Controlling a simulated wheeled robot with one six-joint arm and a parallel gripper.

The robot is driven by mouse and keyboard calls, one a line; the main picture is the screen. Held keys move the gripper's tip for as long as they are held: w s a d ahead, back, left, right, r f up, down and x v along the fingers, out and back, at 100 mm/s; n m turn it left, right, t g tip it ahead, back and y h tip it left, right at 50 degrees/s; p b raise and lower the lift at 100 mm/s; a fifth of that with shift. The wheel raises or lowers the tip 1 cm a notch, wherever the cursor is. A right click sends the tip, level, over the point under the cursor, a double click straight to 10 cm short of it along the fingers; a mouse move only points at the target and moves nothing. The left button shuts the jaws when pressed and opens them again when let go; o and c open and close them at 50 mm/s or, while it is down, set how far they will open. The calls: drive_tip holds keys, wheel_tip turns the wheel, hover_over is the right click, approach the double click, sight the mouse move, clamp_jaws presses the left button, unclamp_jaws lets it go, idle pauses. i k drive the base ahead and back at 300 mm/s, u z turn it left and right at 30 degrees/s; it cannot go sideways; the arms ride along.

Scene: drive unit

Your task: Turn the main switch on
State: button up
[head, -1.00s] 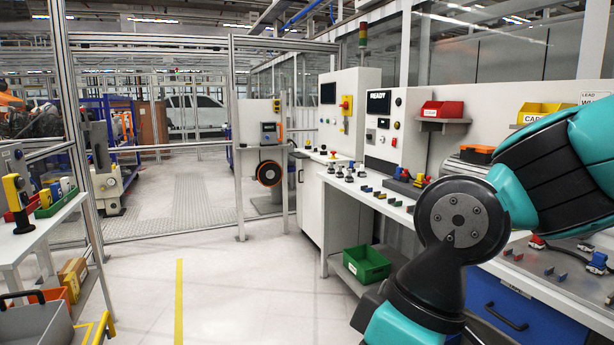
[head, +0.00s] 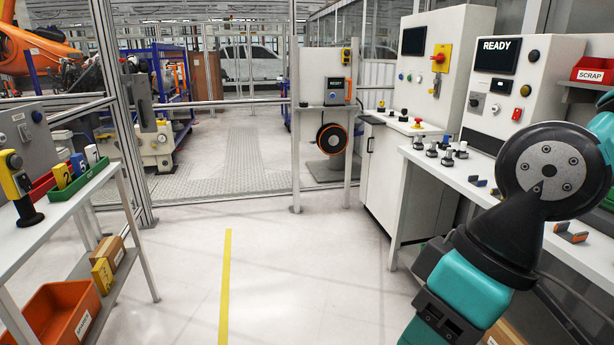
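A red rotary switch on a yellow plate (head: 440,57) sits on the front of a tall white control cabinet (head: 470,35), right of its dark screen. It looks like the main switch; its exact setting is too small to tell. Several small buttons show below the screen and the switch. My arm is in the right foreground, teal and black, folded. My gripper is not in the picture. The cabinet stands beyond my arm, out of its reach as it is folded.
A white workbench (head: 470,180) with small parts runs along the right, below a READY panel (head: 497,57). A table with a green tray (head: 85,190) and an orange bin (head: 62,312) stand at left. The floor with a yellow line (head: 225,290) is clear between.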

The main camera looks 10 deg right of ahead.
sight(440, 58)
drive_tip(key=i, duration=6)
drive_tip(key=z, duration=3.3)
drive_tip(key=i, duration=0.5)
